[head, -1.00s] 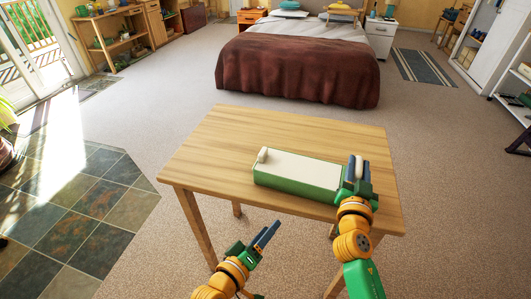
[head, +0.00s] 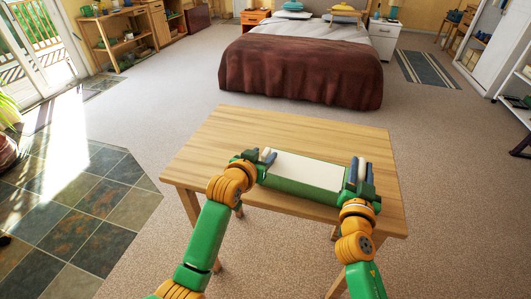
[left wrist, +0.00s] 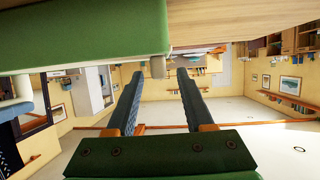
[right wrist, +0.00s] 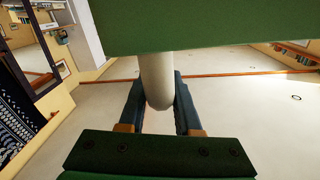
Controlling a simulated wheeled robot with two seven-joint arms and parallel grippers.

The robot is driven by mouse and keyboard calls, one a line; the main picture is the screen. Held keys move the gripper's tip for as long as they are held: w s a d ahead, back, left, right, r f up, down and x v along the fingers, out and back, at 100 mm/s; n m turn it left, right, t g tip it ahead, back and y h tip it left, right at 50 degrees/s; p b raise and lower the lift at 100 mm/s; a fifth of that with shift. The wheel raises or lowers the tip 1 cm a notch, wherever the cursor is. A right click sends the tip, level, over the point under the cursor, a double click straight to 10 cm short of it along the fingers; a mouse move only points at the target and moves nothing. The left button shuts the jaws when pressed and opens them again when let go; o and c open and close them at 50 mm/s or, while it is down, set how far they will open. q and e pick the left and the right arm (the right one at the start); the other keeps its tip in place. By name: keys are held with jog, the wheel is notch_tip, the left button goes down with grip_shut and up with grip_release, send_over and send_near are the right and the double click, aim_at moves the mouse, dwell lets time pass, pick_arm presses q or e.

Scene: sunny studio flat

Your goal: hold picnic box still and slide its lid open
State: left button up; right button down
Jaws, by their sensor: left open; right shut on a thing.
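The picnic box (head: 300,189) is a long green box with a cream lid (head: 308,170), lying flat on the wooden table. A pale knob (head: 266,153) stands at its left end. My left gripper (head: 267,157) is open at that end, its two fingers on either side of the knob. In the left wrist view the knob (left wrist: 157,67) shows small near the fingertips; contact cannot be told. My right gripper (head: 360,170) is shut on a pale post at the box's right end. The post (right wrist: 156,80) shows between its fingers in the right wrist view.
The wooden table (head: 225,140) is bare behind the box and at its left side. A bed (head: 300,70) with a brown cover stands well beyond it. Open carpet surrounds the table, with slate tiles (head: 75,210) at the left.

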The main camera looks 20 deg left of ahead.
pick_arm(q)
jog(key=shift+x, duration=1.1)
grip_shut()
dwell(0.6)
